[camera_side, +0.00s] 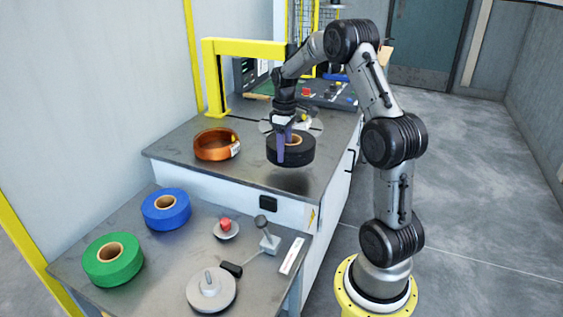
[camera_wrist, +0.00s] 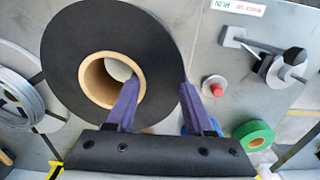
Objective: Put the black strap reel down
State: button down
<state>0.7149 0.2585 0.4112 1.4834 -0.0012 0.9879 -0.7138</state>
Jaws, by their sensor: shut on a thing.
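The black strap reel (camera_side: 300,152), with a tan core, hangs over the front part of the grey bench top, with a dark shadow below it. My gripper (camera_side: 285,146) is shut on the reel's wall. In the wrist view, the reel (camera_wrist: 75,35) fills the upper left. One purple finger of my gripper (camera_wrist: 159,88) reaches into the core and the other lies along the outer rim. The reel's underside is hidden, so its exact height above the bench cannot be told.
A copper coil (camera_side: 212,146) lies left of the reel, and a yellow arch (camera_side: 245,47) stands behind. The lower front table carries a blue reel (camera_side: 166,209), a green reel (camera_side: 113,259), a red button (camera_side: 225,226), a lever (camera_side: 267,238) and a grey round device (camera_side: 211,290).

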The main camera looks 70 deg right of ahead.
jog(key=shift+w+d+f, duration=0.35)
jog(key=shift+w+f, duration=0.1)
jog(key=shift+f, duration=0.1)
jog(key=shift+w+d+f, duration=0.35)
jog(key=shift+w+f, duration=0.05)
jog(key=shift+f, duration=1.65)
jog(key=shift+f, duration=0.15)
jog(key=shift+c, duration=1.4)
grip_release()
jog(key=shift+f, duration=0.15)
